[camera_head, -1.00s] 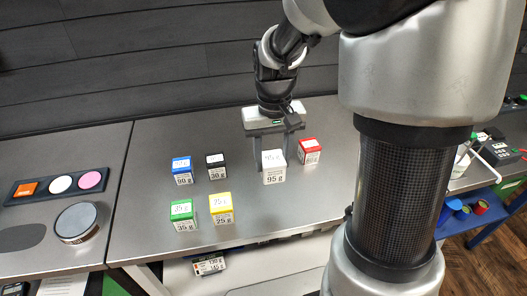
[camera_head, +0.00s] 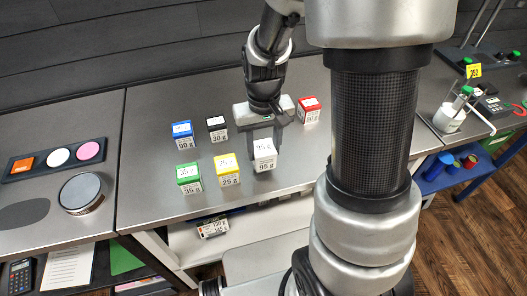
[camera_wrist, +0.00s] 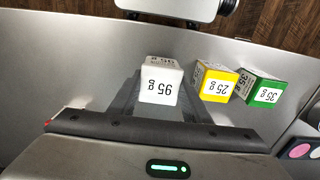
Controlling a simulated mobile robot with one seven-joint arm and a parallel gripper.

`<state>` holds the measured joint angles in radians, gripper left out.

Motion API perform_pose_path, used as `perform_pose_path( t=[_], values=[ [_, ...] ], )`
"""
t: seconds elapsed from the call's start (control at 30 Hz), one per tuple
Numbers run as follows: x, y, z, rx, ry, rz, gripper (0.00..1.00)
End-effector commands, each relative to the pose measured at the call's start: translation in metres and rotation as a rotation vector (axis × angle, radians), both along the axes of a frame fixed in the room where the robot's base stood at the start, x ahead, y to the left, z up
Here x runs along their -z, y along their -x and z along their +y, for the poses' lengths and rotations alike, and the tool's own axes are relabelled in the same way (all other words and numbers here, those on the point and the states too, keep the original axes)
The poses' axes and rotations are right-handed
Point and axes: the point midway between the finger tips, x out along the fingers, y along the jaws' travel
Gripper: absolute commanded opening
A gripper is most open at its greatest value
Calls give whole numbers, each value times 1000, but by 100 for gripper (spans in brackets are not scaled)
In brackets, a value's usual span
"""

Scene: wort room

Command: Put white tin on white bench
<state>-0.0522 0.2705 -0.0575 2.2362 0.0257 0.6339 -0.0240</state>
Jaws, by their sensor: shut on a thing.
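The white tin (camera_head: 264,156), a small box labelled 95 g, is between the fingers of my gripper (camera_head: 265,140) over the front part of the steel counter (camera_head: 150,205). My gripper is shut on it from behind. The wrist view shows the white tin (camera_wrist: 161,82) upside down in the picture, with my gripper's fingers (camera_wrist: 160,95) along both its sides. I cannot tell whether its base touches the counter. I cannot pick out the white bench for certain; a white shelf (camera_head: 190,240) shows below the counter.
The yellow tin (camera_head: 227,170) and green tin (camera_head: 189,178) stand left of the white tin. Blue (camera_head: 183,135) and black (camera_head: 217,129) tins stand behind, a red one (camera_head: 309,110) at right. A round scale (camera_head: 81,194) is on the left counter. The counter's front middle is clear.

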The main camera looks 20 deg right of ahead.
Motion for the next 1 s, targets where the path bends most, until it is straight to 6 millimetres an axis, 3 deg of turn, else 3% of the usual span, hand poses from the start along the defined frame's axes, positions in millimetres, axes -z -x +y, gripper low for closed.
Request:
perform_pose_path(
  t=[0.17, 0.53, 0.57, 0.67, 1.0],
  values=[
    [26, 1, 0, 0, 0, 5, 18],
    [31, 0, 0, 0, 0, 1, 18],
    [30, 0, 0, 0, 0, 1, 47],
    [29, 0, 0, 0, 0, 1, 62],
    [25, 0, 0, 0, 0, 1, 62]
  ],
)
